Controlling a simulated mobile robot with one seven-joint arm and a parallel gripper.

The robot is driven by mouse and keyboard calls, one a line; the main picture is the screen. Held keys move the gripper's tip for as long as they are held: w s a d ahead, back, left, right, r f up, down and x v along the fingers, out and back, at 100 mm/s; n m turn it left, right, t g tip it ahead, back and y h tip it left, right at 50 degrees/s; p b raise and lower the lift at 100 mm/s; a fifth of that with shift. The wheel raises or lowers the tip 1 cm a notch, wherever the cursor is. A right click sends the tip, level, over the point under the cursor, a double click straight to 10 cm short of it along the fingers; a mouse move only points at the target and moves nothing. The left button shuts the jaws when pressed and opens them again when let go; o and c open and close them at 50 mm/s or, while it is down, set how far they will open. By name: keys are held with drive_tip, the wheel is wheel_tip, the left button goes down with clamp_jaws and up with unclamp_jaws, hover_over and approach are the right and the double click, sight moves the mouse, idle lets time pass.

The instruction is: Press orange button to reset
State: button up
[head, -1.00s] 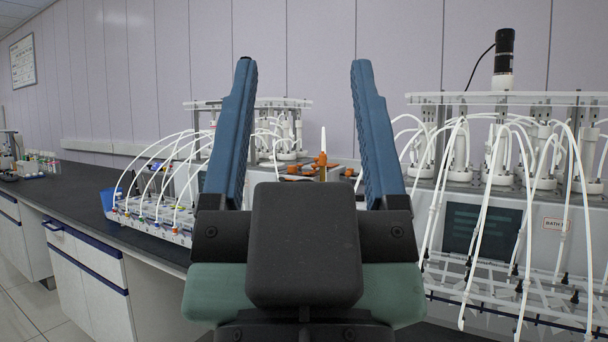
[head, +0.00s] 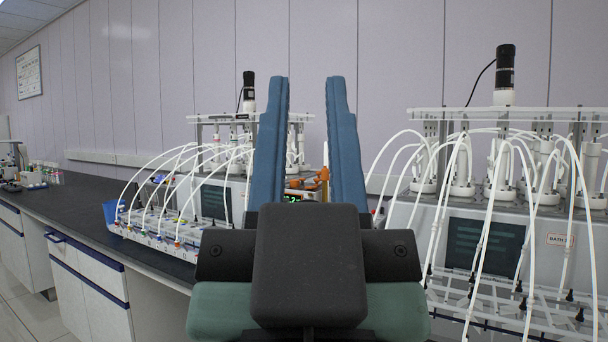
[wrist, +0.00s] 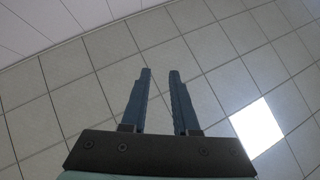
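My gripper (head: 308,80) is in the middle of the head view with its two blue fingers pointing up. The fingers are partly open with an empty gap between them. Behind the gap in the head view are orange parts (head: 312,184) on a device with a small green-lit display (head: 292,197). I cannot make out an orange button; my fingers and palm hide part of that area.
A reactor unit with white tubes and a dark screen (head: 483,246) stands at right. Another with a dark screen (head: 214,203) stands left of my fingers, with a tube-fed bottle rack (head: 160,235) before it. The dark bench (head: 75,200) runs left, mostly clear, with small bottles far off.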

wheel_tip(320, 180, up, 21)
drive_tip(key=p, duration=2)
clamp_jaws()
drive_tip(key=shift+f, duration=0.1)
